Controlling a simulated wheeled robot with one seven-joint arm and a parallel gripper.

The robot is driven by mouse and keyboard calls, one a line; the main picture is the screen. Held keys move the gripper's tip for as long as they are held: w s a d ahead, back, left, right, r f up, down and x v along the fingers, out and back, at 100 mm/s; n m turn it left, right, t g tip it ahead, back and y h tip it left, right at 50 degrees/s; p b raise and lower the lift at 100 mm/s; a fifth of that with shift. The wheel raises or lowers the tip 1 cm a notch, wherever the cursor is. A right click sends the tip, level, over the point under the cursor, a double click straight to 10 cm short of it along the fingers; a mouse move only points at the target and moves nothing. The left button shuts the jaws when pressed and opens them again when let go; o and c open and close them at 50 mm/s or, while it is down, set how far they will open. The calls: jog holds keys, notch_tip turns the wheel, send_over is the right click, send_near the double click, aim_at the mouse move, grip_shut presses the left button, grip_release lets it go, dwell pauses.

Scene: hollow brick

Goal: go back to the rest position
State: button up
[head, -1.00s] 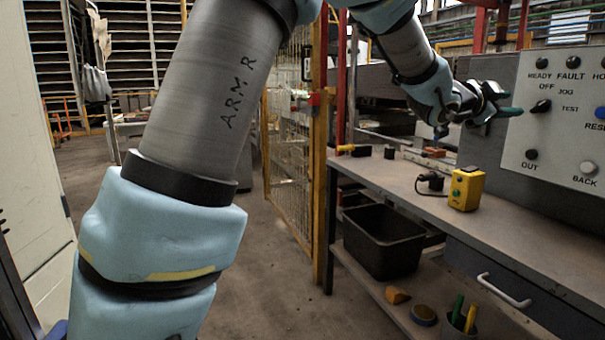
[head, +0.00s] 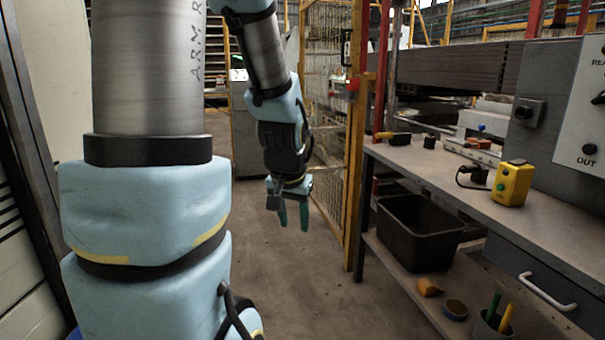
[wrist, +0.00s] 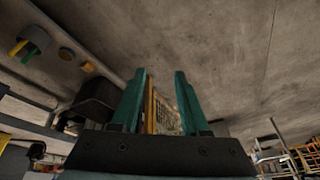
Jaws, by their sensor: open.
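My gripper (head: 292,207) hangs in the head view over the open floor, left of the workbench, with its fingers pointing down. In the wrist view the two green fingers of my gripper (wrist: 160,95) stand apart with nothing between them. It touches nothing. My arm comes down from the top of the head view, clear of the bench and the control panel (head: 588,150).
The workbench (head: 440,175) at right carries a yellow box with a green button (head: 514,184). A black bin (head: 418,233) stands on its lower shelf. A yellow-framed mesh fence (head: 330,150) stands behind my gripper. The concrete floor (head: 310,290) is clear.

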jog(key=s+a+f+n+g, duration=0.2)
jog(key=s+a, duration=0.2)
jog(key=s, duration=0.2)
notch_tip(320, 180, up, 12)
jog(key=s+p, duration=0.1)
jog(key=p, duration=1.1)
jog(key=shift+s+a+r+n+p, duration=0.2)
jog(key=shift+a+n+p, duration=0.1)
jog(key=shift+a+p, duration=0.1)
jog(key=shift+f, duration=0.1)
